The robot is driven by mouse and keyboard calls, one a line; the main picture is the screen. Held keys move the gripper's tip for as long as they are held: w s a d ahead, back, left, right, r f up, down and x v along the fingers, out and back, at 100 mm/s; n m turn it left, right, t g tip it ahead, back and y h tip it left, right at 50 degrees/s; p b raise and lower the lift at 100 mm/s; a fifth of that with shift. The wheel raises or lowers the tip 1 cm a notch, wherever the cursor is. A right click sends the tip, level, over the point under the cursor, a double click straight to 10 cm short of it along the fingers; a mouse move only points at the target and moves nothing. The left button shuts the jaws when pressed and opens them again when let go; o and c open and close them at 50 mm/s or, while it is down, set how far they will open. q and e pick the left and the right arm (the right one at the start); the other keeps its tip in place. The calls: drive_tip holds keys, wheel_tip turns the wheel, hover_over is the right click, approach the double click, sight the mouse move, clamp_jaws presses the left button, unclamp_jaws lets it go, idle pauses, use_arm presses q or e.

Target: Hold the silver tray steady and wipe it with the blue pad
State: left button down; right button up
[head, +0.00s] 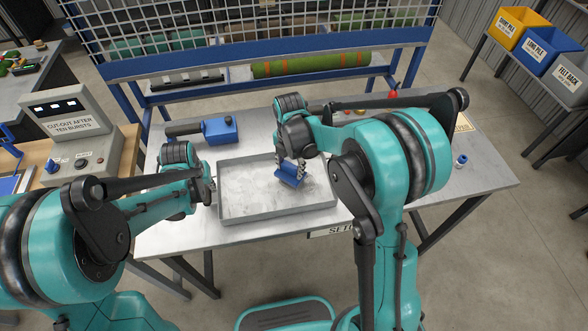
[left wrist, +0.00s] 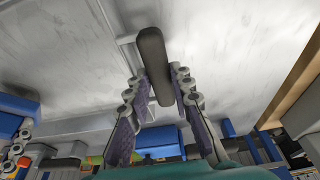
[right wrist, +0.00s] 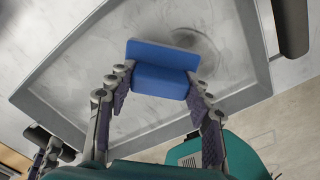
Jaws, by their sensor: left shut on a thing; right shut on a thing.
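The silver tray (head: 228,213) lies flat on the grey table, its floor covered in whitish smears. My left gripper (head: 208,191) is at the tray's left side. In the left wrist view its fingers are shut around the tray's dark handle (left wrist: 152,55). My right gripper (right wrist: 160,82) is shut on the blue pad (right wrist: 165,55), which also shows in the head view (head: 289,176). The pad is inside the tray, right of its middle, tilted, and seems to touch the floor. A darker curved smear shows beside it in the right wrist view. My right arm hides the tray's far right corner.
A blue tool with a dark handle (head: 219,130) lies behind the tray. A grey control box (head: 70,135) stands at the left. A rack with a green roll (head: 310,64) is behind.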

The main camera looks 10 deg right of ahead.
drive_tip(key=shift+r, duration=2.9)
use_arm(q)
drive_tip(key=c, duration=1.3)
unclamp_jaws()
drive_tip(key=shift+o, duration=0.2)
drive_tip(key=v, duration=1.2)
